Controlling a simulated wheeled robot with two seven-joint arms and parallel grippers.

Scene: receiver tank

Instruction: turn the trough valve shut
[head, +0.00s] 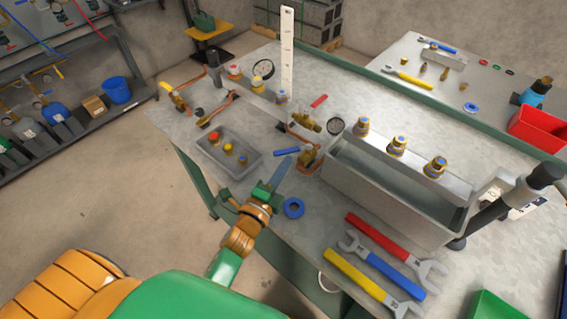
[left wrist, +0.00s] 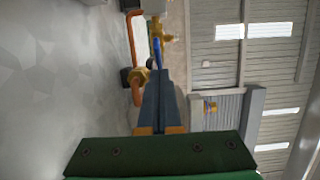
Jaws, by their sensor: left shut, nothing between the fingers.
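The trough (head: 340,178) is a long grey metal tank on the bench. Near its left end is a brass valve (head: 308,155) on copper pipe with a blue lever handle (head: 287,151), which I take as the trough valve. My left gripper (head: 286,163) is shut and empty, its fingertips just in front of the blue handle. In the left wrist view, the shut fingers (left wrist: 160,75) point at the blue handle (left wrist: 157,48), with the brass valve body (left wrist: 140,75) to their left. I cannot tell whether fingertips and handle touch. My right gripper is out of view.
A grey tray of fittings (head: 210,160) sits left, and a blue ring (head: 293,208) lies near my left wrist. Red, blue and yellow wrenches (head: 385,262) lie at the front. Brass fittings (head: 397,146) line the trough's back edge.

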